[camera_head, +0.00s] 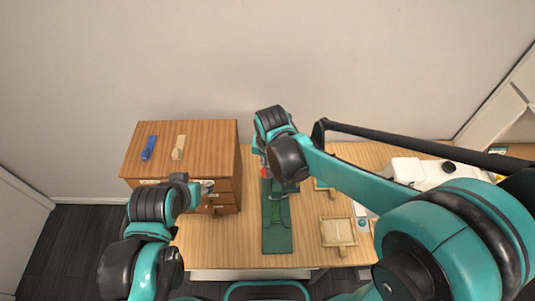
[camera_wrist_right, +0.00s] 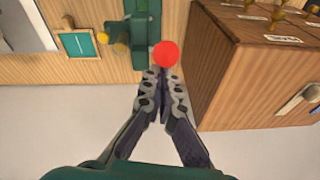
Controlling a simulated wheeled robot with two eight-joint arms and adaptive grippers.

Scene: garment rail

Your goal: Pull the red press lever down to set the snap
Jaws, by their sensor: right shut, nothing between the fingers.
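The red ball knob of the press lever (camera_wrist_right: 165,54) shows in the right wrist view, just beyond my right fingertips. In the head view only a small red patch of the knob (camera_head: 264,172) shows beside my right wrist. The green press (camera_wrist_right: 139,32) stands behind the knob in the wrist view. My right gripper (camera_wrist_right: 160,78) is shut and empty, its fingertips close to the knob; I cannot tell whether they touch it. My left gripper (camera_head: 207,187) is in front of the wooden drawer cabinet, too small to tell open or shut.
The wooden cabinet (camera_head: 190,137) stands left of the press, with a blue and a tan handled item on top. A white machine (camera_head: 408,170) stands farther right.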

